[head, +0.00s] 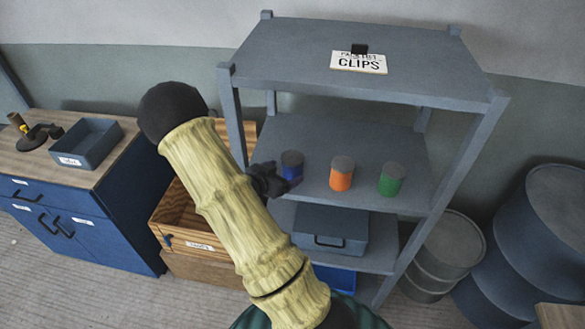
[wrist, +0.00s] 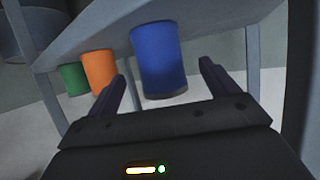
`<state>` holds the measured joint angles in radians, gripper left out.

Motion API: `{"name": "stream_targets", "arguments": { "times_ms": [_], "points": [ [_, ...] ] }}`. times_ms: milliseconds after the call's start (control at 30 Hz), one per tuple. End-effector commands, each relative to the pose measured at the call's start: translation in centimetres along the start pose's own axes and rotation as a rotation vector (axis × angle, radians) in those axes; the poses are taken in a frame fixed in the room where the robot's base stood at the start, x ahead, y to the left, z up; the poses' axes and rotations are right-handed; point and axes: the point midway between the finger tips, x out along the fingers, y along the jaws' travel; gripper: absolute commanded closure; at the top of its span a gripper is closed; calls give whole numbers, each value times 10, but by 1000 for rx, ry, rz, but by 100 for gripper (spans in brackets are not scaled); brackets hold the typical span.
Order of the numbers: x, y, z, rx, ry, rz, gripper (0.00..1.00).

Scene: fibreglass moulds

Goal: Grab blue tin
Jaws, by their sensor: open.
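The blue tin (head: 292,166) stands on the middle shelf of a grey rack, leftmost in a row of tins. In the wrist view the blue tin (wrist: 159,58) is large, ahead of my gripper and between the lines of its two fingers. My gripper (head: 280,182) is at the left front edge of that shelf, close to the tin. My gripper (wrist: 168,82) is open in the wrist view. I cannot tell whether either finger touches the tin. In the head view the gripper hides part of the tin's lower left side.
An orange tin (head: 341,175) and a green tin (head: 391,180) stand to the right on the same shelf (head: 350,140). A rack post (head: 233,120) is close left of my gripper. A grey case (head: 330,232) sits below. Wooden crates (head: 174,212) stand left; drums (head: 440,250) stand right.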

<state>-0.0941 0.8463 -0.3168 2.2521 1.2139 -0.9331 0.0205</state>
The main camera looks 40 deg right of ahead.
Motion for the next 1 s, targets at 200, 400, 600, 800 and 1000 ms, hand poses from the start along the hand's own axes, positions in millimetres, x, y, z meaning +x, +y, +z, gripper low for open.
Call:
{"name": "stream_targets", "arguments": {
  "times_ms": [200, 400, 600, 800, 1000],
  "points": [
    [7, 0, -2, 0, 1, 1, 13],
    [30, 2, -4, -1, 0, 4, 13],
    [50, 0, -2, 1, 1, 0, 13],
    [52, 0, 0, 1, 1, 0, 13],
    [52, 0, 0, 0, 1, 0, 13]
  ]
}}
